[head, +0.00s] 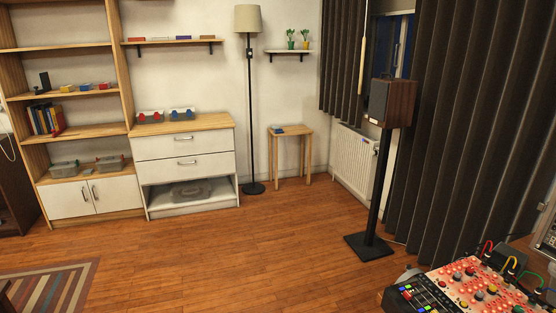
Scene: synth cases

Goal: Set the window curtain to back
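The window curtain is dark grey and pleated. One part (342,58) hangs left of the window and ends above the radiator. A wider part (465,110) hangs right of the window and reaches down near the floor. A strip of the window (393,45) shows between the two parts. A thin pale wand (363,55) hangs in front of the left part. Neither of my grippers is in the head view.
A speaker on a black stand (374,190) stands in front of the window gap. A white radiator (354,162) is below the window. A table with electronic gear (475,285) fills the bottom right corner. The wooden floor (235,250) in the middle is clear.

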